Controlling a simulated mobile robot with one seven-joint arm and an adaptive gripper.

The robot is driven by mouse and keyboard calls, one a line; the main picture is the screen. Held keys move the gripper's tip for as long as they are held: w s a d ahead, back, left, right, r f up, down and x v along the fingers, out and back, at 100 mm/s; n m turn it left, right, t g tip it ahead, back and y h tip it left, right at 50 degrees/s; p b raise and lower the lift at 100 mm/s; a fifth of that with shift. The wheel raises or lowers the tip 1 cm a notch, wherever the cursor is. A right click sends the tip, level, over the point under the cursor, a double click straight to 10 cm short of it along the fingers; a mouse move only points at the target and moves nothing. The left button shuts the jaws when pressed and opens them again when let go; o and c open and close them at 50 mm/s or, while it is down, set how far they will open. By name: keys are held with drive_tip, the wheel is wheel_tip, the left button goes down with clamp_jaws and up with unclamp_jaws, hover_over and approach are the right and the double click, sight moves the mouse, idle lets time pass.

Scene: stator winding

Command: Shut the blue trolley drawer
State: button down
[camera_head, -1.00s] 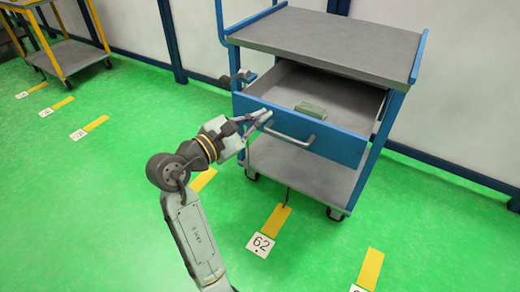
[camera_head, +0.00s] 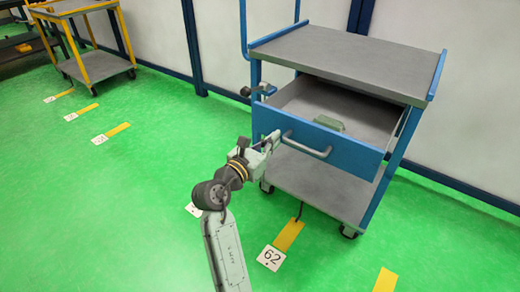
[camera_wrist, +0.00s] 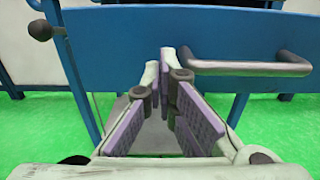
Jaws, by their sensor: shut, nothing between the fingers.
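The blue trolley drawer (camera_head: 355,163) is pulled out below the grey trolley top (camera_head: 350,60), its inside showing. A grey bar handle (camera_head: 312,150) is on its front; the handle also shows in the wrist view (camera_wrist: 245,68). My gripper (camera_head: 272,140) is shut and empty, at the left part of the drawer front, just left of the handle's left end. In the wrist view its fingertips (camera_wrist: 166,62) overlap the blue front (camera_wrist: 120,45) beside the handle. Whether they touch it I cannot tell.
A small green block (camera_head: 329,123) lies in the drawer. The trolley's lower shelf (camera_head: 320,188) is empty. A yellow trolley (camera_head: 95,65) stands at the far left. Green floor with yellow markings is clear in front and to the left.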

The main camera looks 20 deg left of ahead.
sight(283, 130)
drive_tip(key=shift+x, duration=1.25)
drive_tip(key=shift+w+d+r+p, duration=0.15)
drive_tip(key=shift+w+d+p, duration=0.05)
drive_tip(key=shift+w+p, duration=0.3)
drive_tip(key=p+x, duration=0.2)
drive_tip(key=x, duration=0.2)
drive_tip(key=p+x, duration=0.3)
drive_tip(key=x, duration=0.2)
drive_tip(key=shift+d+r, duration=0.1)
drive_tip(key=shift+r, duration=0.1)
drive_tip(key=x, duration=0.5)
drive_tip(key=p+x, duration=0.1)
drive_tip(key=x, duration=0.4)
drive_tip(key=f+x, duration=0.1)
drive_tip(key=x, duration=0.4)
drive_tip(key=shift+p, duration=0.35)
drive_tip(key=shift+w+r, duration=0.1)
drive_tip(key=shift+r, duration=0.15)
drive_tip(key=shift+r, duration=0.15)
